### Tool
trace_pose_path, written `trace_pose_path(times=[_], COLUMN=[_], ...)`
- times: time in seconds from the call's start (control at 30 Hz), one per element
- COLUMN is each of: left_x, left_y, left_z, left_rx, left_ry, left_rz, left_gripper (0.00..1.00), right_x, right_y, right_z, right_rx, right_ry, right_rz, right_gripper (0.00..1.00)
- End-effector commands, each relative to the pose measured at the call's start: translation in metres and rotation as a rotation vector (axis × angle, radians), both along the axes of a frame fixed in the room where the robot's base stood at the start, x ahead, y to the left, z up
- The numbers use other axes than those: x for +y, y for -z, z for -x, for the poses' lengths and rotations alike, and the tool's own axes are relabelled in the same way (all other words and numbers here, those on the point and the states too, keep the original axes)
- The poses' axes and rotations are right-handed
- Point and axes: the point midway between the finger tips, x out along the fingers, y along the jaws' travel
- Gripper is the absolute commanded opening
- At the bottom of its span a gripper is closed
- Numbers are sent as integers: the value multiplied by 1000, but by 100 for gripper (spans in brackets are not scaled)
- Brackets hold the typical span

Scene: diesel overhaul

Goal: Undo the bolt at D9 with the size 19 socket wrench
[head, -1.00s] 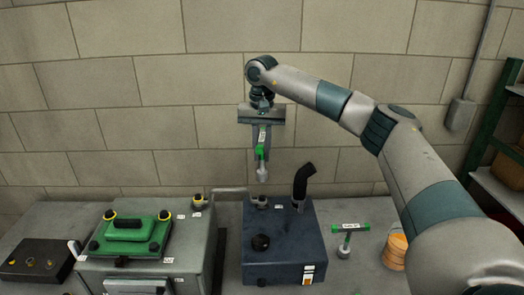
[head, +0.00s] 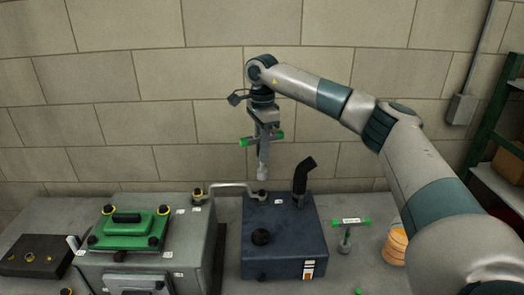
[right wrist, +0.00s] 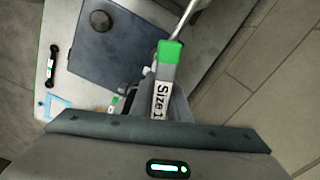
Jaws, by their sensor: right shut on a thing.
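My right gripper (head: 264,133) is shut on a socket wrench (head: 263,160) with a green-ended T handle. The wrench hangs upright, socket down, above the back left part of the dark blue box (head: 285,238). In the right wrist view the wrench handle (right wrist: 164,80) shows a label reading "Size 1"; any further digit is hidden. The socket end is by the right end of the grey pipe (head: 232,187). The bolt there is hidden or too small, and I cannot tell whether the socket touches it. I cannot read a D9 label. My left gripper is out of view.
A second green T-handled wrench (head: 347,236) stands on the table right of the blue box. Orange discs (head: 396,246) are stacked beyond it. A black elbow pipe (head: 302,180) rises from the box. A grey housing (head: 190,235) with a green cover (head: 130,231) stands left.

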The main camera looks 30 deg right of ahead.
Motion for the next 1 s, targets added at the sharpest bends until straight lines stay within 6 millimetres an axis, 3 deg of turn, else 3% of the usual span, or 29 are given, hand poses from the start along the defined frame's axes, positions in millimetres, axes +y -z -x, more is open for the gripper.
trace_pose_path(times=[0.83, 1.0], left_x=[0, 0], left_y=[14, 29], left_z=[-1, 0], left_rx=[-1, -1], left_ry=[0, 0], left_rz=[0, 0], left_gripper=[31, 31], right_x=[1, 0], right_y=[15, 39], right_z=[0, 0], right_rx=[1, 1], right_ry=[888, 888], right_rz=[-1, 1], right_gripper=[0, 0])
